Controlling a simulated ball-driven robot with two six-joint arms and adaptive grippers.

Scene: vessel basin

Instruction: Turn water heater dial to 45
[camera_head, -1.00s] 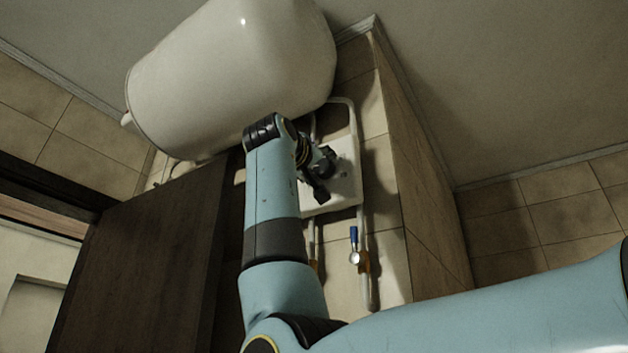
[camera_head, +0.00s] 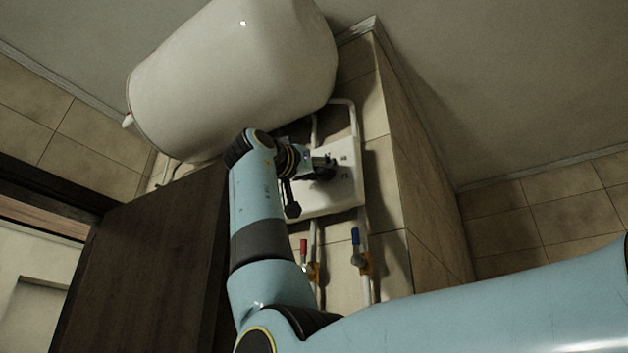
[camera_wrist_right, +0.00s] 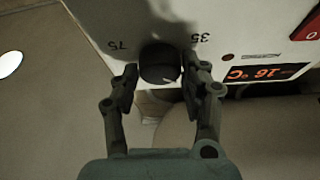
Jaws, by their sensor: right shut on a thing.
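The white control panel (camera_head: 345,196) is on the tiled wall below the white water heater tank (camera_head: 235,75). In the right wrist view the panel (camera_wrist_right: 255,22) carries a dark round dial (camera_wrist_right: 158,60), with the printed numbers 75 and 35 on either side. My right gripper (camera_head: 328,168) is at the panel in the head view. In the right wrist view my right gripper (camera_wrist_right: 160,78) has one finger on each side of the dial and is shut on it. A pale pointer mark shows on the dial. My left gripper is not in view.
A lit red display (camera_wrist_right: 265,72) and a red switch (camera_wrist_right: 308,30) are on the panel. Pipes with a red-handled valve (camera_head: 304,250) and a blue-handled valve (camera_head: 356,243) run below it. A dark door (camera_head: 150,265) stands at left; a tiled wall juts out at right.

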